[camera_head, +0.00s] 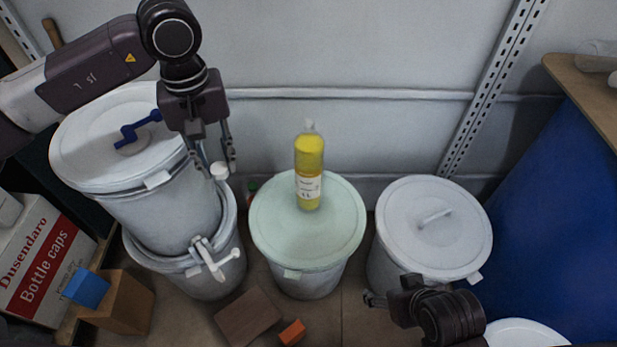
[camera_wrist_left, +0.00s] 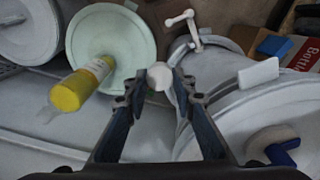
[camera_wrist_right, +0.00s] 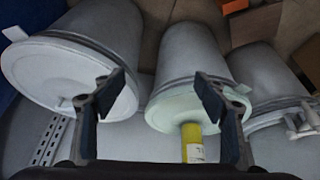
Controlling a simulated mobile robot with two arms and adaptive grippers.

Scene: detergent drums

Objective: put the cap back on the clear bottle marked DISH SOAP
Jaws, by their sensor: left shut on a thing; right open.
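The clear bottle (camera_head: 309,172) with yellow liquid and a white label stands upright on the pale green drum lid (camera_head: 270,235). Its clear neck is at the top and bears no cap; the label is too small to read. It also shows in the left wrist view (camera_wrist_left: 82,86) and partly in the right wrist view (camera_wrist_right: 192,145). My left gripper (camera_head: 216,168) is shut on a white cap (camera_wrist_left: 160,76), held in the air left of the bottle. My right gripper (camera_head: 385,298) is open and empty, low in front of the right drum.
White lidded drums stand at left (camera_head: 85,150) and right (camera_head: 445,225). The left one is stacked and carries a blue handle (camera_head: 138,128). A bottle caps box (camera_head: 40,260), wooden blocks (camera_head: 248,316) and a blue drum (camera_head: 560,220) are around. Air between cap and bottle is clear.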

